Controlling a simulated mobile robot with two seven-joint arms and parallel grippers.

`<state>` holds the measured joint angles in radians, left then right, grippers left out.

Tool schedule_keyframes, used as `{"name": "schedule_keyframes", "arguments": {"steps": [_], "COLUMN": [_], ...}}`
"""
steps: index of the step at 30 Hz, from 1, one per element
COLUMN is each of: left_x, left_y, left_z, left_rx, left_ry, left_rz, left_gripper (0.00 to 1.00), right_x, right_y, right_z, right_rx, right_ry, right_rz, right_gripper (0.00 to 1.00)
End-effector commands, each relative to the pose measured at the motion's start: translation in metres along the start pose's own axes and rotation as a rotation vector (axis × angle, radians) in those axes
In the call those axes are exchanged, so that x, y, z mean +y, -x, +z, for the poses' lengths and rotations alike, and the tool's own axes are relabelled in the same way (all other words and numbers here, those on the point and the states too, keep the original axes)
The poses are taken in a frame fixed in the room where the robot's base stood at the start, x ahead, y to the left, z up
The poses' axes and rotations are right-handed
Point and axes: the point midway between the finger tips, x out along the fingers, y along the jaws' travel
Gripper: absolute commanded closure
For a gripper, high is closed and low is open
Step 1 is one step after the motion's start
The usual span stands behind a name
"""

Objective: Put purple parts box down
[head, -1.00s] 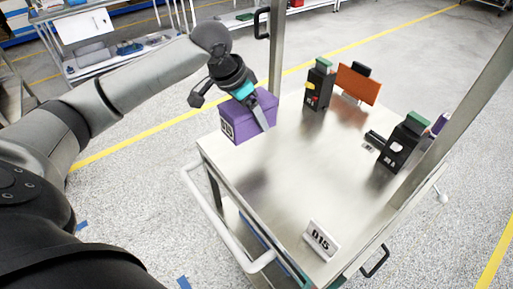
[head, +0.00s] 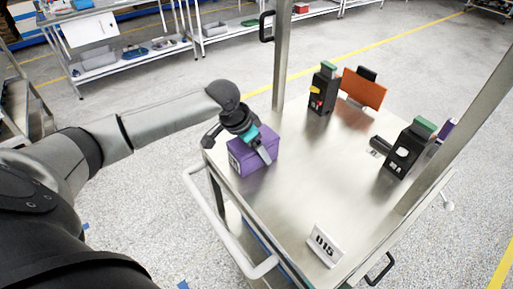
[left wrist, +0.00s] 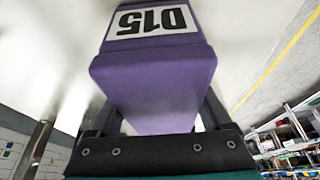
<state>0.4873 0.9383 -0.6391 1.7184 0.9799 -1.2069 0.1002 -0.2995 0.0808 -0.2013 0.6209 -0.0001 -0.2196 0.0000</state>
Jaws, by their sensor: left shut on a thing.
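The purple parts box (head: 257,157) has a white label on its left side in the head view. It is over the back left part of the steel cart top (head: 300,190), low and close to the surface; I cannot tell whether it touches. My left gripper (head: 258,148) reaches down from above and is shut on the box. In the left wrist view the box (left wrist: 155,85) fills the middle between the fingers, and its label reads D15 upside down. My right gripper is not in view.
A D15 sign (head: 324,246) stands at the cart's front corner. Two black breaker devices (head: 322,90) (head: 403,150) and an orange panel (head: 363,88) stand at the back and right. Metal posts (head: 280,60) rise from the cart. The middle of the top is clear.

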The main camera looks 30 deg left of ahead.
Motion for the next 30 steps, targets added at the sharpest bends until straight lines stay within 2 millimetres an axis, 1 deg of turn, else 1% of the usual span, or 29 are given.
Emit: {"name": "schedule_keyframes", "arguments": {"steps": [2, 3, 6, 7, 14, 17, 20, 30], "left_x": [0.000, 0.000, 0.000, 0.000, 0.000, -0.001, -0.001, -0.001], "left_y": [-0.001, -0.001, -0.001, -0.001, -0.001, 0.005, 0.018, 0.090], "left_z": [0.000, 0.001, 0.001, 0.001, 0.000, -0.001, -0.001, -0.001], "left_rx": [0.002, 0.000, 0.000, 0.000, 0.000, 0.001, 0.001, 0.001], "left_ry": [0.000, 0.000, 0.000, 0.000, 0.000, 0.000, -0.001, -0.001], "left_rz": [0.000, 0.000, 0.000, 0.000, 0.000, -0.001, -0.001, -0.003], "left_gripper": [0.95, 0.14, 0.03, 0.00, 0.00, 0.00, 0.00, 0.00], "right_x": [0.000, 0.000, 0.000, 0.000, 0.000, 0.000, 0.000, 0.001], "right_y": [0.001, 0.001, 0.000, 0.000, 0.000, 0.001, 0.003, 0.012], "right_z": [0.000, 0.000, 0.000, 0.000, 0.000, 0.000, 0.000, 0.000], "right_rx": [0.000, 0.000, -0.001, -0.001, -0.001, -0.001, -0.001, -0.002], "right_ry": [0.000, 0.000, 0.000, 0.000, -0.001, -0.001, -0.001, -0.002], "right_rz": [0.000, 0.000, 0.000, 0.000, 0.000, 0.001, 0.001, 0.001], "right_gripper": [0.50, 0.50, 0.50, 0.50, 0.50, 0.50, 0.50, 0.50]}}
